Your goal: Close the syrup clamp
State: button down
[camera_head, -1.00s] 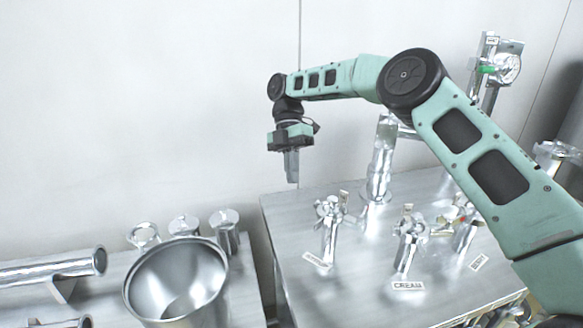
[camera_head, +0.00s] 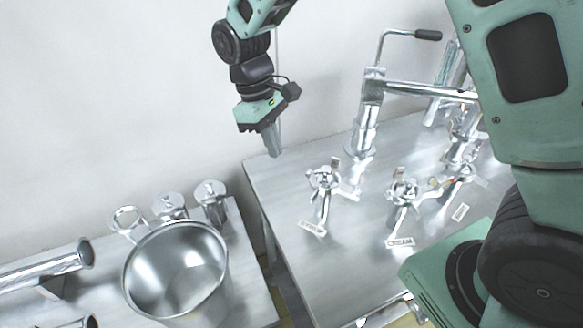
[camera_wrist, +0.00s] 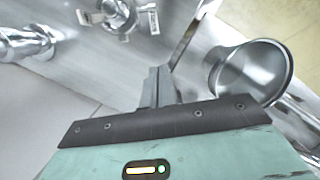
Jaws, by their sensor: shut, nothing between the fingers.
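The left clamp (camera_head: 324,180) stands on a short post on the steel table. Its small label (camera_head: 312,228) seems to read SYRUP, but the print is hard to make out. A bright metal piece sticks out from its right side; I cannot tell how far the clamp is open. My gripper (camera_head: 274,148) is shut and empty, pointing down above the table's back-left corner, up and left of the clamp and apart from it. In the wrist view the closed fingers (camera_wrist: 160,86) show, and a clamp-like fitting (camera_wrist: 122,14) is at the top, cut off by the edge.
The CREAM clamp (camera_head: 403,190) and another labelled fitting (camera_head: 462,178) stand to the right. A tall pipe column (camera_head: 366,125) with a black-handled lever (camera_head: 428,35) stands behind. A steel bucket (camera_head: 178,270) and several small metal parts occupy the left table. A gap separates the tables.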

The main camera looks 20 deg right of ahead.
aim_at(331, 190)
jog(key=s+d+f+m+p, duration=0.1)
jog(key=s+d+f+p, duration=0.3)
jog(key=f, duration=0.5)
jog(key=shift+s+d+f+p, duration=0.2)
jog(key=shift+s+p, duration=0.1)
jog(key=shift+s, duration=0.6)
jog(key=shift+s+d, duration=0.35)
jog(key=shift+s, duration=0.1)
